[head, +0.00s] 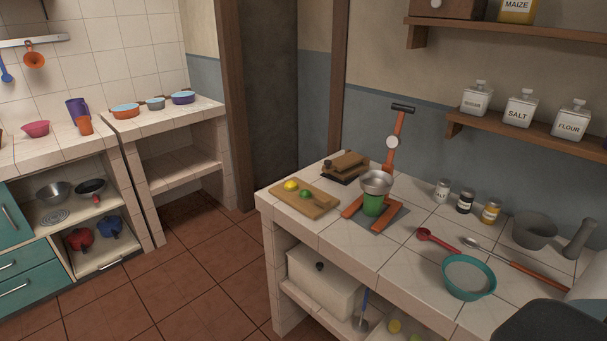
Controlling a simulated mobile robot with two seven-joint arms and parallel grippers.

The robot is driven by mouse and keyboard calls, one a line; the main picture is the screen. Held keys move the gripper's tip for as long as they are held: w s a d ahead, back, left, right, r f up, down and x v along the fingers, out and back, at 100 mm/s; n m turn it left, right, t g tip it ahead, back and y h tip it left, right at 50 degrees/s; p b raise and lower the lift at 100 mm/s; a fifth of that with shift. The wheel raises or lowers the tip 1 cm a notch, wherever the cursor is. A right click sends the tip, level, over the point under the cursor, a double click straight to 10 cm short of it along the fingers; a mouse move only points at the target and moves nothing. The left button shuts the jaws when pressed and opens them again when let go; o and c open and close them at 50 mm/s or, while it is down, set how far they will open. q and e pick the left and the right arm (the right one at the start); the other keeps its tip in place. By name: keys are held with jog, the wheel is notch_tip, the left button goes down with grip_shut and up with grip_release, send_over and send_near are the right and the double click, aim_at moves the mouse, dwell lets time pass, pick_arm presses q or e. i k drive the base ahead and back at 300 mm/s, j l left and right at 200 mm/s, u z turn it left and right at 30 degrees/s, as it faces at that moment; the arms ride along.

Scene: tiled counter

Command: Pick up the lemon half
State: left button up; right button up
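A small yellow piece, which looks like the lemon half (291,186), lies on the wooden cutting board (318,211) near the left corner of the tiled counter. A green piece that looks like a lime (306,194) lies beside it on the same board. It is too small to tell which way the cut face of the yellow piece points. Neither of my grippers shows in the head view.
Right of the board stands an orange-framed press (395,140) with a metal bowl (376,180) and green cup (373,204). Dark-and-wood items (346,166) sit behind the board.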

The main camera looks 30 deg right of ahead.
aim_at(291, 186)
jog(key=i+j+z, duration=0.15)
jog(key=i+z, duration=0.3)
jog(key=i+j+z, duration=0.2)
jog(key=z, duration=0.25)
jog(key=i+j+z, duration=0.3)
jog(key=z, duration=0.15)
jog(key=i+j+z, duration=0.15)
jog(key=j+z, duration=0.3)
jog(key=i+j+z, duration=0.1)
jog(key=j+z, duration=0.15)
jog(key=j, duration=0.15)
jog(key=j+z, duration=0.25)
jog(key=j, duration=0.15)
jog(key=i, duration=0.05)
